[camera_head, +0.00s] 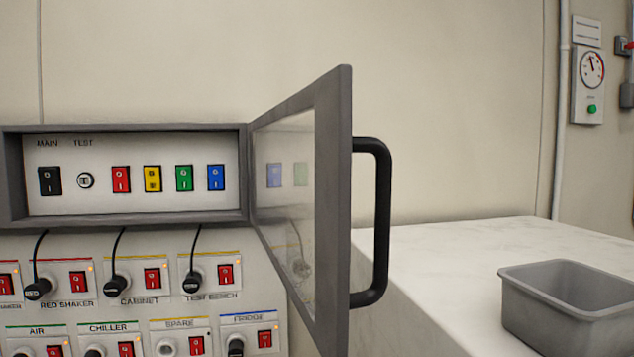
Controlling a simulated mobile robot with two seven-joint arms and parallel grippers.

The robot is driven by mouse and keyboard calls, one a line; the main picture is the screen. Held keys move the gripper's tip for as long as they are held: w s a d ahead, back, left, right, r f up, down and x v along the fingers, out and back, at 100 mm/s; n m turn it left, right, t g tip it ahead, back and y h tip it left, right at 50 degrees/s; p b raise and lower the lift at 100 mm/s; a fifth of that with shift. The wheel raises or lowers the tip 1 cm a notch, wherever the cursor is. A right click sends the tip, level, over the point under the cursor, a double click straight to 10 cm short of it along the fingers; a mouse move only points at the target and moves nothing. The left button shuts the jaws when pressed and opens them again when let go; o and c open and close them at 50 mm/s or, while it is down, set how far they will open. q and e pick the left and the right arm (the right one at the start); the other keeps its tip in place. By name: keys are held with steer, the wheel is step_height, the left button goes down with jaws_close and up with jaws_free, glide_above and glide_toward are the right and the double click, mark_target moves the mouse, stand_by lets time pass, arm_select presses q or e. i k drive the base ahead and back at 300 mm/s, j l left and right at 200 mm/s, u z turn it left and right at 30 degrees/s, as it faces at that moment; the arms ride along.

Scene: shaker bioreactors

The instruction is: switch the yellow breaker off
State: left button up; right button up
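The yellow breaker (152,179) is a rocker switch in the white panel (110,205) inside a grey cabinet, between the red breaker (121,179) and the green breaker (184,178). A blue breaker (216,177) is at the right end. A black switch (50,181) under MAIN and a round button (85,180) under TEST are on the left. The cabinet's clear-paned door (333,210) stands open, swung out to the right. I cannot tell the yellow rocker's position for sure. Neither of my grippers is in view.
The door's black handle (382,215) juts out to the right. Below the cabinet are several labelled sockets with red switches (152,278) and black plugs with cables (117,284). A grey bin (530,310) stands on the white counter (450,250). A gauge box (588,75) hangs on the right wall.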

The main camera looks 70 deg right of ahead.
mark_target(149, 172)
steer(key=k+z, duration=0.15)
steer(key=z, duration=0.3)
steer(key=k+l+z, duration=0.1)
steer(key=z, duration=0.3)
steer(key=k+l+z, duration=0.15)
steer(key=z, duration=0.3)
steer(key=k+l, duration=0.3)
